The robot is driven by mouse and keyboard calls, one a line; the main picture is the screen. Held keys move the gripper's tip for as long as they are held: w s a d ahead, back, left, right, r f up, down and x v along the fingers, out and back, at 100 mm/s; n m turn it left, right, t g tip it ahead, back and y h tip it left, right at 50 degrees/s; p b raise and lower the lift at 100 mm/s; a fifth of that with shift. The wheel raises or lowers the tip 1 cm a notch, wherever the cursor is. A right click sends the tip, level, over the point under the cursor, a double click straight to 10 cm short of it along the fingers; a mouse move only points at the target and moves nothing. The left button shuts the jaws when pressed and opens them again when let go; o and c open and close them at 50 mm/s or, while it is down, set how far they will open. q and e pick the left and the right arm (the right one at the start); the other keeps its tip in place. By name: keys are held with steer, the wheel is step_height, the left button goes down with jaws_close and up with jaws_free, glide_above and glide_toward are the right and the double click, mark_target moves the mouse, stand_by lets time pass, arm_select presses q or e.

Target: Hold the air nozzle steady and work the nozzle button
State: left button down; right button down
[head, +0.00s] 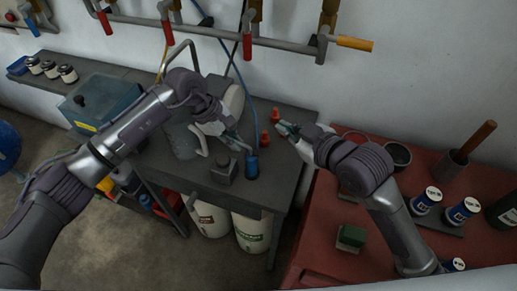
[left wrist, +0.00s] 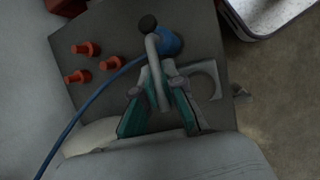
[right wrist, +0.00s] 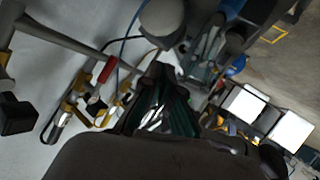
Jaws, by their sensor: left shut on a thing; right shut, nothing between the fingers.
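The air nozzle (left wrist: 157,72) shows in the left wrist view as a slim grey body with a dark round end, and a blue part (left wrist: 170,43) sits beside it. A blue hose (left wrist: 93,98) runs off to the lower left. My left gripper (left wrist: 160,95) is shut on the nozzle, with teal fingers on either side. In the head view my left gripper (head: 238,146) is over the dark bench beside the blue part (head: 252,165). I cannot make out the nozzle button.
Red fittings (head: 265,138) stand on the dark bench (head: 290,165) close to my right gripper. A small dark block (head: 223,170) stands left of the blue part. A red cabinet top (head: 320,235) with cans lies at right. Pipes with red handles (head: 247,46) line the wall.

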steer(key=w+a+f, duration=0.1)
steer(key=a+f, duration=0.3)
steer(key=f, duration=0.3)
steer(key=shift+w+f, duration=0.15)
steer(key=shift+f, duration=0.2)
steer(key=shift+a+f, duration=0.15)
stand_by(1.3)
steer(key=shift+w+a+f, duration=0.1)
steer(key=shift+a+f, duration=0.05)
steer(key=shift+f, duration=0.05)
steer(key=shift+a+f, duration=0.25)
steer(key=shift+f, duration=0.15)
stand_by(0.9)
steer(key=shift+d+r, duration=0.5)
steer(key=shift+r, duration=0.25)
steer(key=shift+s+d+r, duration=0.15)
steer(key=shift+d+r, duration=0.25)
steer(key=shift+r, duration=0.35)
steer(key=shift+s+d+r, duration=0.2)
steer(key=shift+d+r, duration=0.15)
steer(key=shift+r, duration=0.35)
steer(key=shift+s+d+r, duration=0.15)
steer(key=shift+d+r, duration=0.25)
steer(key=shift+r, duration=0.35)
